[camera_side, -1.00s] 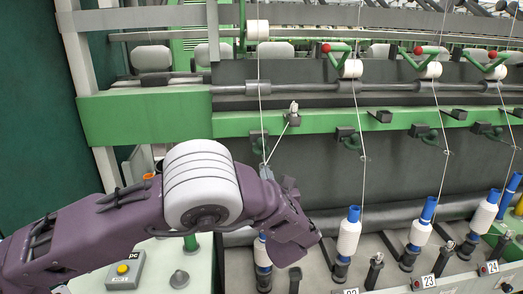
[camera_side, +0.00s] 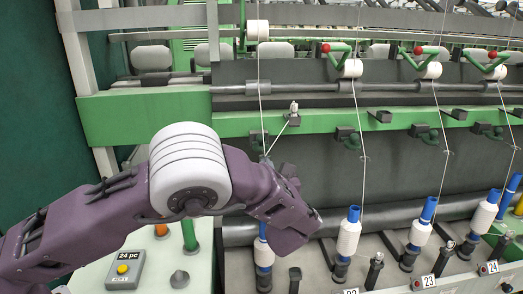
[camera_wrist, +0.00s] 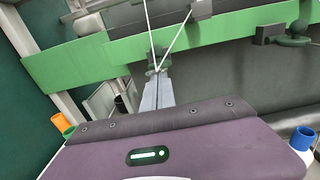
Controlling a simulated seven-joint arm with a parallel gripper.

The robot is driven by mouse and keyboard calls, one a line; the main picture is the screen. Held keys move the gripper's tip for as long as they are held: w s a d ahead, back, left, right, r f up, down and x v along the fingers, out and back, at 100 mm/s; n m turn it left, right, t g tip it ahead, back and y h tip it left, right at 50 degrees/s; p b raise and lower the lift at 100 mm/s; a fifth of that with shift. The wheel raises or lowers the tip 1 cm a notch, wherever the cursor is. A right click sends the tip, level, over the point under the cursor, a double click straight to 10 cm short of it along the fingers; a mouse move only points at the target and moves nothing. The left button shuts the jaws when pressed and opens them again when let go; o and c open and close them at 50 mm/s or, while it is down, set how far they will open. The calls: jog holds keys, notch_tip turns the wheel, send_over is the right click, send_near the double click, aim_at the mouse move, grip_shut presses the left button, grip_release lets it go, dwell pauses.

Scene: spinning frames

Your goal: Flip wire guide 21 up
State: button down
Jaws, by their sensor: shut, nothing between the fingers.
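Wire guide 21, a small dark green fitting (camera_side: 257,138), is the leftmost on the green rail, at centre left of the side view. It also shows in the wrist view (camera_wrist: 157,56), right beyond my fingertips and partly covered. My gripper (camera_side: 267,163) is shut, its fingers mostly hidden behind my wrist in the side view. In the wrist view its grey fingers (camera_wrist: 157,78) are together just below the guide; whether they touch it I cannot tell. A white thread (camera_side: 260,90) comes down to the guide area and another stretch slants up right to a small grey block (camera_side: 294,119).
The green rail (camera_side: 160,117) runs across behind my gripper. Similar guides (camera_side: 350,139) sit further right. Bobbins on blue tubes (camera_side: 348,232) stand at the lower right, one close behind my wrist (camera_side: 263,252). A box marked 24 pc (camera_side: 124,270) is at lower left.

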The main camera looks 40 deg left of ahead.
aim_at(265, 150)
jog(key=shift+r, duration=0.5)
jog(key=shift+w+a+r, duration=0.25)
jog(key=shift+r, duration=0.45)
jog(key=shift+w+a+r, duration=0.15)
jog(key=shift+r, duration=0.4)
jog(key=f+v, duration=0.1)
jog(key=v, duration=0.8)
jog(key=v, duration=0.8)
dwell(0.5)
